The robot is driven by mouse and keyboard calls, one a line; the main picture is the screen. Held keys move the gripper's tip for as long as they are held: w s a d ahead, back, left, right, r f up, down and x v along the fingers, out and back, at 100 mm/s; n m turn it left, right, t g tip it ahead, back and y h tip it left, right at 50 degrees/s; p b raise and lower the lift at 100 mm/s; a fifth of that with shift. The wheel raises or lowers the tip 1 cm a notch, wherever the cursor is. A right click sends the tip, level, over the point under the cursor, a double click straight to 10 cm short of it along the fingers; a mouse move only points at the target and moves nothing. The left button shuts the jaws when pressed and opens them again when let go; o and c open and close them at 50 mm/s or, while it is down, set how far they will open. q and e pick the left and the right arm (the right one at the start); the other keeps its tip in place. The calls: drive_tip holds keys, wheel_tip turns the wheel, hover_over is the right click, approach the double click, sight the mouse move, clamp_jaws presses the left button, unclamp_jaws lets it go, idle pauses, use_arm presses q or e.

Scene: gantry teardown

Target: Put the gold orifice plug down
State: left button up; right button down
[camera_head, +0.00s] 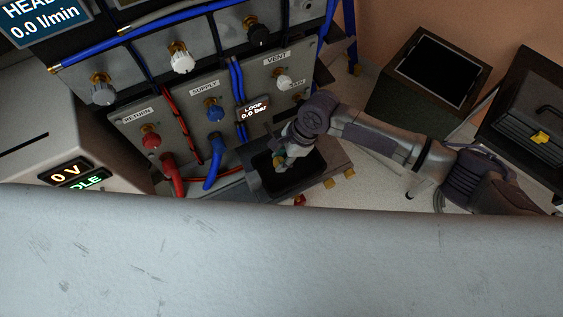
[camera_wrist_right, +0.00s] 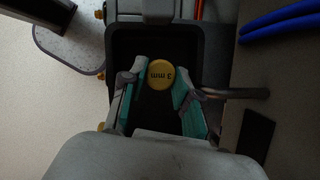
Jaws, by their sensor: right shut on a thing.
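The gold orifice plug (camera_wrist_right: 161,75) shows in the right wrist view as a round gold disc marked "3 mm". It sits between the fingertips of my right gripper (camera_wrist_right: 158,88), which has teal finger pads and is shut on it. In the head view my right gripper (camera_head: 280,158) points down into a black open tray (camera_head: 297,184) in front of the panel. The tray also shows in the right wrist view (camera_wrist_right: 124,45), around and below the plug. I cannot tell whether the plug touches the tray floor. My left gripper is not in view.
A panel (camera_head: 180,115) with several knobs, red and blue hoses stands behind and left of the tray. A grey unit with a "0 V" display (camera_head: 66,172) is at left. A dark box (camera_head: 428,75) and a black case (camera_head: 527,110) stand at right. A large pale surface fills the foreground.

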wheel_tip(320, 180, down, 4)
drive_tip(key=shift+f, duration=0.1)
drive_tip(key=c, duration=1.1)
unclamp_jaws()
drive_tip(key=shift+c, duration=0.2)
drive_tip(key=v, duration=1.2)
drive_tip(key=shift+b, duration=0.45)
drive_tip(key=shift+a, duration=0.1)
